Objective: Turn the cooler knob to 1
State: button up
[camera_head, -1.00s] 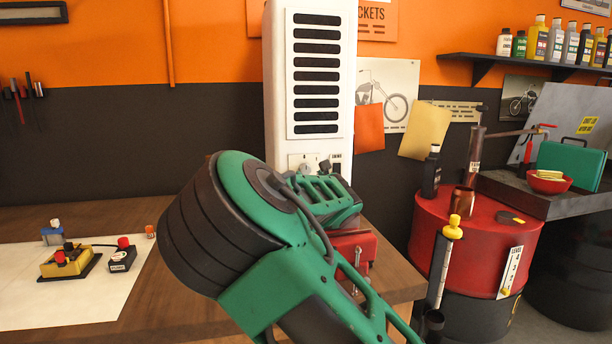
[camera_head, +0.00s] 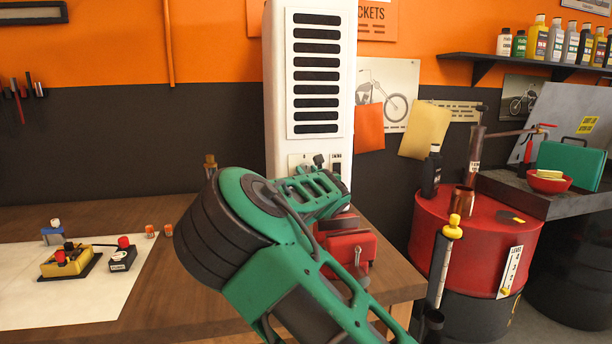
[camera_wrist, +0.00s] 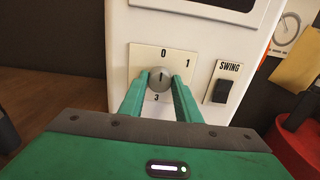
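The white cooler (camera_head: 272,90) stands upright on the bench, with a dark slatted vent. Its round grey knob (camera_wrist: 160,78) sits on a cream dial plate (camera_wrist: 140,55), and the pointer mark looks turned up towards 0. The labels 0, 1 and 3 show; the area at the right finger is covered. My gripper (camera_wrist: 161,84) is at the knob, with one green finger on each side and the fingers apart. A small gap seems to remain beside the knob; contact is unclear. In the head view my arm hides much of the dial.
A dark SWING switch (camera_wrist: 222,91) sits right of the dial. A red vise (camera_head: 350,246) stands on the bench by my arm. A control box (camera_head: 66,262) lies on the white sheet at left. A red drum (camera_head: 450,270) stands right of the bench.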

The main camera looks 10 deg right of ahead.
jog(key=shift+m, duration=0.4)
jog(key=m, duration=0.4)
jog(key=shift+d+m, duration=0.15)
jog(key=shift+m, duration=0.15)
jog(key=m, duration=0.6)
jog(key=shift+d+f, duration=0.15)
jog(key=shift+m, duration=0.3)
jog(key=o, duration=1)
jog(key=shift+d, duration=0.1)
